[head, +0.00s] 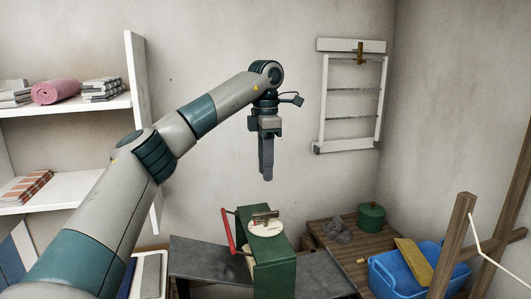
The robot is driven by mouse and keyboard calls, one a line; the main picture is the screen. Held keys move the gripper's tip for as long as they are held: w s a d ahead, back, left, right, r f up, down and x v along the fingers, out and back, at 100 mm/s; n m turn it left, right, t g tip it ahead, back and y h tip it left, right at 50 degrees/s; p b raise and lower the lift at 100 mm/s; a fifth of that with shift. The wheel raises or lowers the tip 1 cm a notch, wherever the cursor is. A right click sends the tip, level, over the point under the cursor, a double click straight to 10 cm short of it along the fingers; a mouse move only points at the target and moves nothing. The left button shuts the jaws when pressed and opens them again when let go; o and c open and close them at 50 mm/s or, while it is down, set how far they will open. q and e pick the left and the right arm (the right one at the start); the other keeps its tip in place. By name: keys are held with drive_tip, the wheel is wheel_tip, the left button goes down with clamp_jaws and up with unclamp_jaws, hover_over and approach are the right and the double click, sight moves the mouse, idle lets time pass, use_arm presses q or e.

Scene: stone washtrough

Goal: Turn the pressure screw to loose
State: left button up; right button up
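A green box-shaped wringer (274,262) stands on a dark grey bench at the bottom centre. On its top is a pale round dial (266,229) with a brown bar-shaped knob (264,215) across it, which I take for the pressure screw. The marks on the dial are too small to read. My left gripper (266,176) hangs above the knob with its fingers pointing down, apart from it. The fingers overlap from this side, so their gap is hidden. No object shows in them. My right gripper is not in view.
A red crank handle (228,231) is on the wringer's left side. Right of it are a wooden table (318,232), a green lidded pot (371,215), a blue tub (393,283) and wooden posts (452,245). White shelves (70,107) stand left; a washboard-like rack (322,105) hangs behind.

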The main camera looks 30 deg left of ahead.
use_arm(q)
drive_tip(key=shift+r, duration=2.3)
